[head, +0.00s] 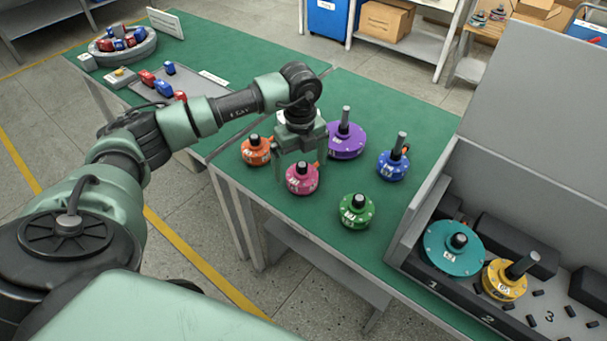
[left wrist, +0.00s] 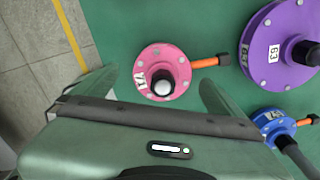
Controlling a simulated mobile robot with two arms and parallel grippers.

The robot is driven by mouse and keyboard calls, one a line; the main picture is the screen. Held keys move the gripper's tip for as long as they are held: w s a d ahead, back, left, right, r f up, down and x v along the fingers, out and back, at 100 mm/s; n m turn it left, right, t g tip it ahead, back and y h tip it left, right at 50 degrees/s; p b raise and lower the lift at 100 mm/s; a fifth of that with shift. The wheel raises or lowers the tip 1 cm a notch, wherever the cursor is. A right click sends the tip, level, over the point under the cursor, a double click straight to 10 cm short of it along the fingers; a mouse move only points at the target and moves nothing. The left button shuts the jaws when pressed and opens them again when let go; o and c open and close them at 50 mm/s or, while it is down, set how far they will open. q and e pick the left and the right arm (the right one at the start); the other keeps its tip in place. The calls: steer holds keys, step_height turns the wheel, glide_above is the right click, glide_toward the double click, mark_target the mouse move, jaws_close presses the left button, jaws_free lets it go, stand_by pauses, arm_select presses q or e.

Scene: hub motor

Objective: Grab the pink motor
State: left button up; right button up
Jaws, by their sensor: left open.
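The pink motor (head: 301,178) is a small round disc with a dark hub, standing on the green table top. The left wrist view shows the open left gripper (left wrist: 135,95) with nothing clamped. Whether the fingers touch the motor cannot be told. My right gripper is not in view.
An orange motor (head: 256,151), a purple motor (head: 346,140), a blue motor (head: 393,164) and a green motor (head: 356,211) stand close around. A grey case (head: 399,239) at the right holds a teal motor (head: 453,250) and a yellow motor (head: 504,281).

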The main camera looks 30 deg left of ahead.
arm_select(q)
step_height(320, 180, down, 3)
steer(key=shift+w+d+r+p, duration=0.1)
steer(key=shift+w+d+p, duration=0.05)
steer(key=shift+p, duration=0.15)
steer(key=shift+f, duration=0.55)
steer(key=c, duration=1.9)
steer(key=shift+w, duration=0.1)
steer(key=shift+c, duration=1.2)
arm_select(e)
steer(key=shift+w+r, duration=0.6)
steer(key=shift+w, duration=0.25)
arm_select(q)
steer(key=shift+r, duration=0.15)
